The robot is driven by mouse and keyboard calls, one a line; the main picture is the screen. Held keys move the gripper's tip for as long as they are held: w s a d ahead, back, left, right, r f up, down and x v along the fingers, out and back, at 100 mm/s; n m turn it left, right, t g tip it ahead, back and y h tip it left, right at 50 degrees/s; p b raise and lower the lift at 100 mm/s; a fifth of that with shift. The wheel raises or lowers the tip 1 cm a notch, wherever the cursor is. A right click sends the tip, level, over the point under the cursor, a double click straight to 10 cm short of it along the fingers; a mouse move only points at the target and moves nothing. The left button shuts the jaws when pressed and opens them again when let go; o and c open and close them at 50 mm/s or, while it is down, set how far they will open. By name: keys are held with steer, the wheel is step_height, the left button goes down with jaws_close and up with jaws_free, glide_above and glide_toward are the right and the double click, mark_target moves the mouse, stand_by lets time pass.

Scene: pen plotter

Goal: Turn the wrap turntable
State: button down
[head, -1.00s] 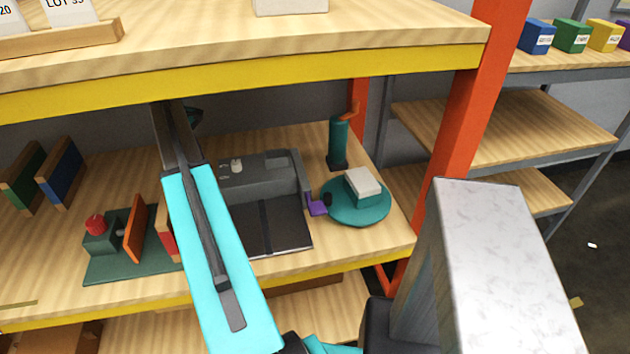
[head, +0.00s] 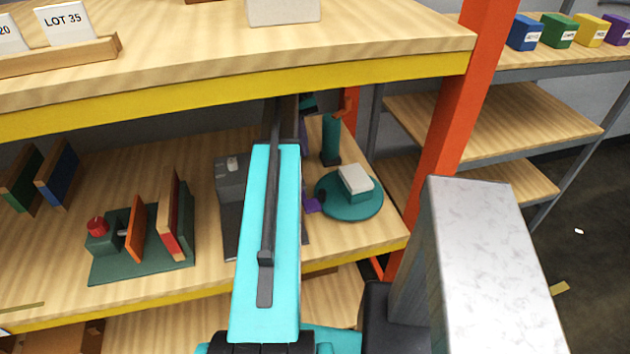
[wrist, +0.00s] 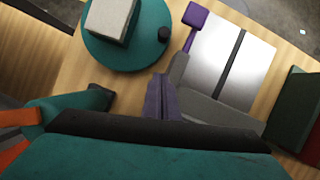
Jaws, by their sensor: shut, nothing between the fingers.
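The wrap turntable (head: 349,208) is a round teal disc on the middle shelf at the right, with a pale-topped box (head: 356,183) on it. In the wrist view the turntable (wrist: 102,52) is at the upper left, with the box (wrist: 110,20) and a small black knob (wrist: 164,34) near its rim. My gripper (wrist: 163,82) is shut and empty, its fingers pointing toward the turntable and just short of the knob in the picture. I cannot tell the height gap. In the head view my arm hides most of the gripper.
A teal post with an orange handle (head: 331,138) stands behind the turntable. A grey machine (head: 229,190) with a purple lever (head: 313,205) is left of it, partly behind my arm. An orange upright (head: 440,140) and the upper shelf (head: 400,62) bound the space.

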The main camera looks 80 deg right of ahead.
steer(key=shift+w, duration=0.15)
steer(key=shift+p+x, duration=1.45)
steer(key=shift+x, duration=3.35)
steer(key=shift+s+a+f+p, duration=0.1)
steer(key=shift+s+a+p, duration=0.45)
steer(key=shift+s+a, duration=0.3)
steer(key=shift+s+a+f+p, duration=0.1)
steer(key=shift+s+a+p, duration=0.25)
steer(key=shift+s+a, duration=0.25)
steer(key=shift+w+a+n, duration=0.2)
steer(key=shift+a+n, duration=0.05)
steer(key=shift+n, duration=0.05)
